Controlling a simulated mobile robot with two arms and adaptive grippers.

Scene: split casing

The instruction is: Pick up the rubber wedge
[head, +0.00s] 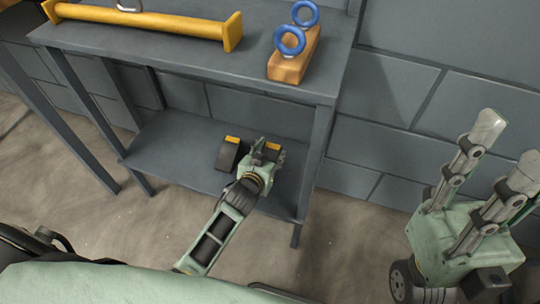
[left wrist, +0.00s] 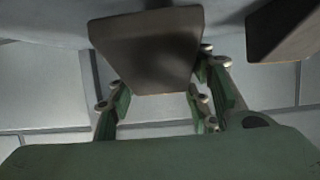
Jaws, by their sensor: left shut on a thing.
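Two dark rubber wedges with yellow tops are at the lower shelf in the head view. One wedge (head: 271,149) is between the fingers of my left gripper (head: 266,154), which is shut on it and hides most of it. In the left wrist view this held wedge (left wrist: 148,45) fills the space between the fingers. Whether it touches the shelf is unclear. The other wedge (head: 229,153) stands just left of the gripper; it also shows at the upper right of the left wrist view (left wrist: 286,28). My right gripper (head: 505,150) is open and empty at the right, its fingers pointing up.
The grey rack's lower shelf (head: 180,145) has bare room left of the wedges. Its upper shelf (head: 190,55) overhangs and carries a yellow bar (head: 150,22) and a wooden block (head: 290,65) with two blue rings. Rack legs and a block wall stand close by.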

